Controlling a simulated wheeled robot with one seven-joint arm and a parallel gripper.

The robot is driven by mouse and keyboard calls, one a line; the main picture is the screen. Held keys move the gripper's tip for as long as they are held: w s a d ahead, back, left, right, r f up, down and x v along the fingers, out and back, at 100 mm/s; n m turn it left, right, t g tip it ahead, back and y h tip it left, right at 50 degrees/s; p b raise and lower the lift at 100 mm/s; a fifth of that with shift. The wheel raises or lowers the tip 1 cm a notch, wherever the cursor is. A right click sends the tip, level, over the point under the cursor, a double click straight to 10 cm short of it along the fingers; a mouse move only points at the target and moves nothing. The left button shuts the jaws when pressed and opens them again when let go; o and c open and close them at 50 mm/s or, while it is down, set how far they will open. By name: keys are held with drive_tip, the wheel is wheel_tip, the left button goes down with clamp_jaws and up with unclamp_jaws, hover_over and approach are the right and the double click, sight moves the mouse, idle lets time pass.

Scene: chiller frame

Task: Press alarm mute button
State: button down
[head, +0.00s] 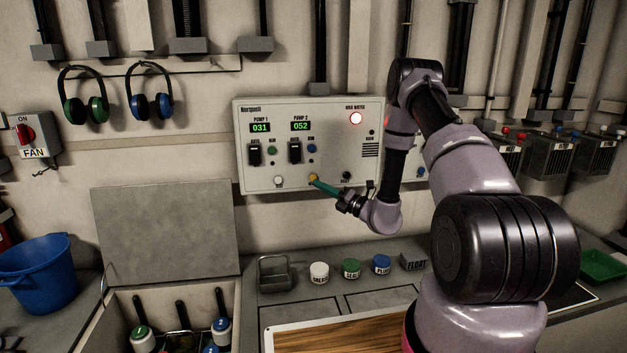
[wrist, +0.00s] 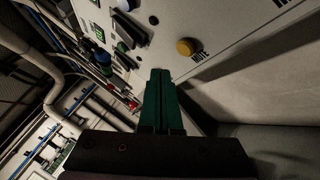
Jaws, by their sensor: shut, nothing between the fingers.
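The white control panel (head: 365,150) on the wall carries a row of buttons along its lower edge. These are a white button (head: 278,181), a yellow button (head: 313,177) and a black button (head: 346,176). My gripper (head: 317,182) has green fingers, shut and empty, with tips close to the yellow button. In the wrist view, the gripper (wrist: 160,72) points toward the panel, and the yellow button (wrist: 187,47) stands right of and above the tips. I cannot tell whether they touch.
Below are a worktop with several coloured jars (head: 351,268), a metal tray (head: 275,272) and an open bin lid (head: 165,230). The space in front of the lower panel looks clear.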

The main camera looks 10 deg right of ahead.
drive_tip(key=shift+s, duration=1.2)
drive_tip(key=s+a+r+n+g+y, duration=0.2)
drive_tip(key=s+a+r+n+g, duration=0.1)
drive_tip(key=a+r+n+g, duration=0.25)
drive_tip(key=s+a+r+n+g+y, duration=0.2)
drive_tip(key=s+r+n+g, duration=0.2)
drive_tip(key=r+n, duration=0.3)
drive_tip(key=s+a+r+n+g+h, duration=0.2)
drive_tip(key=s+r+n+g+h, duration=0.3)
drive_tip(key=s+r+n, duration=0.5)
drive_tip(key=s+d+r+n+t+h, duration=0.3)
drive_tip(key=s+d+r+n+h, duration=0.1)
drive_tip(key=s+d+n+h, duration=0.1)
drive_tip(key=s+d+r+n+t+h, duration=0.4)
drive_tip(key=s+d+n+h, duration=0.2)
drive_tip(key=s+d, duration=0.3)
drive_tip(key=shift+s+n, duration=0.65)
drive_tip(key=shift+s, duration=0.35)
